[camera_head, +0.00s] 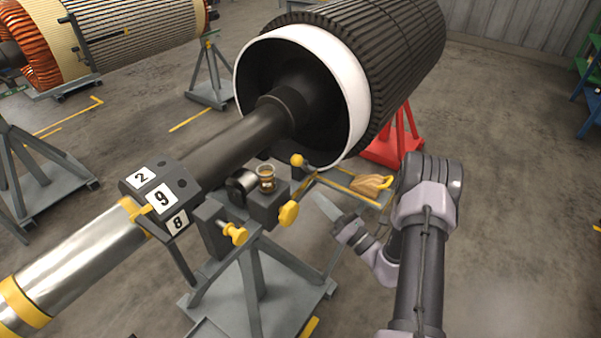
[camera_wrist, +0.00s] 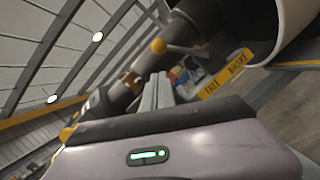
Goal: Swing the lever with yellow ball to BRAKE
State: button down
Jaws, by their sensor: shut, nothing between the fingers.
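The lever's yellow ball (camera_head: 297,160) sits at the left end of a short rod, beside the large shaft and below the white rotor ring in the head view. In the wrist view the yellow ball (camera_wrist: 158,46) is at upper centre, with its rod running right. A yellow plate (camera_wrist: 222,76) there reads FREE nearer and BRAKE farther to the right. The ball lies left of both words. My gripper (camera_head: 328,207) is shut and empty, to the lower right of the ball and apart from it.
The stand (camera_head: 255,285) bears yellow knobs (camera_head: 288,214) and a brass cup (camera_head: 266,178) close left of my gripper. The large rotor (camera_head: 385,50) overhangs behind. The floor at right is open.

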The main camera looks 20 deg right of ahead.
aim_at(303, 166)
jog(key=shift+d+f, duration=0.2)
jog(key=shift+f, duration=0.05)
jog(key=b+x, duration=0.1)
jog(key=x, duration=0.9)
jog(key=shift+d+r, duration=0.1)
jog(key=shift+r, duration=0.05)
